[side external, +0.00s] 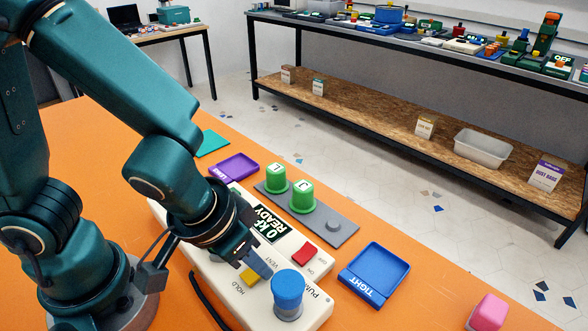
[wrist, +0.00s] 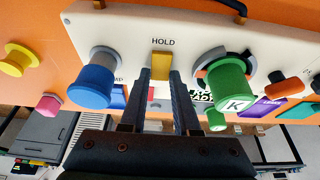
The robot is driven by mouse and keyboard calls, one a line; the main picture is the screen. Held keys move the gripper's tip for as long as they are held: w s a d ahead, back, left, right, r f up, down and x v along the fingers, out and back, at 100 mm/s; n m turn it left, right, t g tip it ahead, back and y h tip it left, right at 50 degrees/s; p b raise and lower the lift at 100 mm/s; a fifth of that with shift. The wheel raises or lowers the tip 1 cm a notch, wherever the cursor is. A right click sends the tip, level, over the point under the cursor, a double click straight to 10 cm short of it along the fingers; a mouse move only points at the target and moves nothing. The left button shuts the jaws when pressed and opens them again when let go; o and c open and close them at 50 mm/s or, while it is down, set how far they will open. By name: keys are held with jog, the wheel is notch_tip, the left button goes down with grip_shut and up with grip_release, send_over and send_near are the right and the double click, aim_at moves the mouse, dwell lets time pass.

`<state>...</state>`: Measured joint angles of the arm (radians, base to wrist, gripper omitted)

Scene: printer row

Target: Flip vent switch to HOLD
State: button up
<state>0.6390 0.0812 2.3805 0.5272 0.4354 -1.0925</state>
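The yellow vent switch (side external: 249,277) is on the cream control panel (side external: 313,254), between printed HOLD and VENT labels. In the wrist view the yellow switch (wrist: 162,65) shows below the word HOLD. I cannot tell which side it is tilted to. My gripper (side external: 264,270) is low over the panel at the switch, and in the side view it partly covers it. In the wrist view my gripper's two dark fingers (wrist: 162,78) are apart, with the switch showing between and just beyond their tips. Nothing is held. I cannot tell whether they touch the switch.
A blue knob (side external: 288,285) and a green knob marked K (wrist: 233,88) flank the switch closely. A red switch (side external: 304,254) and READY display (side external: 268,223) share the panel. Green L (side external: 276,178) and J (side external: 303,195) knobs and a blue tray (side external: 375,273) lie beyond.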

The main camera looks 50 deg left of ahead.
aim_at(249, 276)
jog(key=o, duration=0.4)
jog(key=shift+v, duration=1.95)
jog(key=shift+s+r, duration=0.2)
jog(key=shift+r, duration=0.4)
